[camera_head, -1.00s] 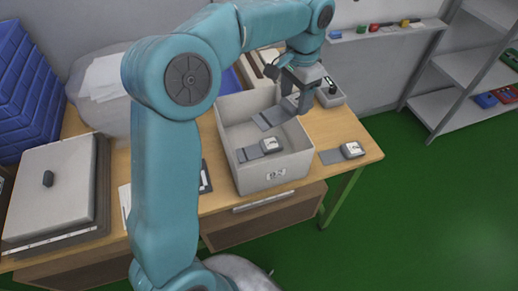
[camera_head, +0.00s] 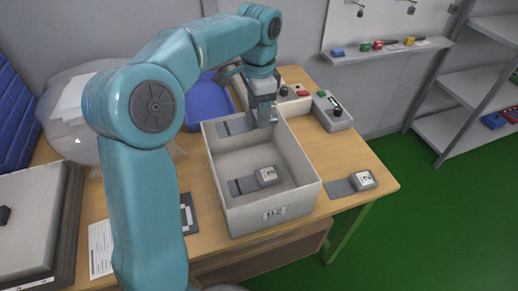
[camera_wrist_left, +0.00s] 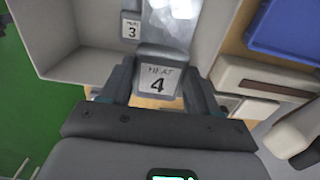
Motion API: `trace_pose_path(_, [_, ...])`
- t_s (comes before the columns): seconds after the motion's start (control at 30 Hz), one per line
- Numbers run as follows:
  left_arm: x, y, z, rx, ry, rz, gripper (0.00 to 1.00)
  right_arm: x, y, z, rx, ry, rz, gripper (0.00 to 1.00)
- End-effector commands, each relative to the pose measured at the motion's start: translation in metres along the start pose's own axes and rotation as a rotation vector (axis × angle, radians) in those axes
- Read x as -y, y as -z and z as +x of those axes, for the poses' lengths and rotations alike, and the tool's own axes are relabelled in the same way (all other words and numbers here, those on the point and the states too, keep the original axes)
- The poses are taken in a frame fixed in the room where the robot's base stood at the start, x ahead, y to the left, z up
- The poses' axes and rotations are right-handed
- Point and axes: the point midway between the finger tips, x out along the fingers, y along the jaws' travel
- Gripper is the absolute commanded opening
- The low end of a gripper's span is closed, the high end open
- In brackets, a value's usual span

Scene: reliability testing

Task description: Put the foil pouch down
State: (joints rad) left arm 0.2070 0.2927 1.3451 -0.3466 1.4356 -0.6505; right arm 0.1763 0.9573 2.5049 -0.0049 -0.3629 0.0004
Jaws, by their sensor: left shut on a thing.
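The foil pouch is a flat grey strip with a pale block labelled HEAT 4 (camera_wrist_left: 158,82); in the head view its strip (camera_head: 235,126) shows at the back of the open white box (camera_head: 275,213). My left gripper (camera_head: 264,113) is over the box's back end, shut on the pouch's labelled block. In the left wrist view the block is between the two fingers (camera_wrist_left: 158,88). Whether the pouch touches the box is unclear. A similar pouch (camera_head: 267,175), labelled 3, lies on the box floor nearer the front. My right gripper is not in view.
Another pouch (camera_head: 363,180) lies on the wooden table (camera_head: 335,160) right of the box. A grey control unit (camera_head: 332,111) and a blue bin (camera_head: 208,104) stand behind the box. A grey lidded case (camera_head: 30,225) is at left.

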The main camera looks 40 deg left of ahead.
Motion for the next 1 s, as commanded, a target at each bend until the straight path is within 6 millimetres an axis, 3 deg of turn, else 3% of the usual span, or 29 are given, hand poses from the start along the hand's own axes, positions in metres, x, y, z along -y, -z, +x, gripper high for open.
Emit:
trace_pose_path(0.03, [-0.001, -0.001, 0.019, 0.004, -0.003, 0.0, 0.31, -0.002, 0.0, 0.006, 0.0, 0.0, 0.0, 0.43])
trace_pose_path(0.2, [0.0, 0.001, 0.055, 0.002, -0.002, 0.001, 0.31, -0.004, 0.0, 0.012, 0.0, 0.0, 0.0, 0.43])
trace_pose_path(0.37, [0.001, 0.002, 0.07, 0.001, -0.001, 0.0, 0.31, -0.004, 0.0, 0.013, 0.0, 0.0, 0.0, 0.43])
trace_pose_path(0.6, [0.003, 0.003, 0.106, 0.003, -0.002, 0.0, 0.31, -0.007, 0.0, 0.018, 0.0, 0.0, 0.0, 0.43])
trace_pose_path(1.0, [0.003, 0.004, 0.114, 0.0, 0.0, 0.0, 0.31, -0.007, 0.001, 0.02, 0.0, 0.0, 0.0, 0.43])
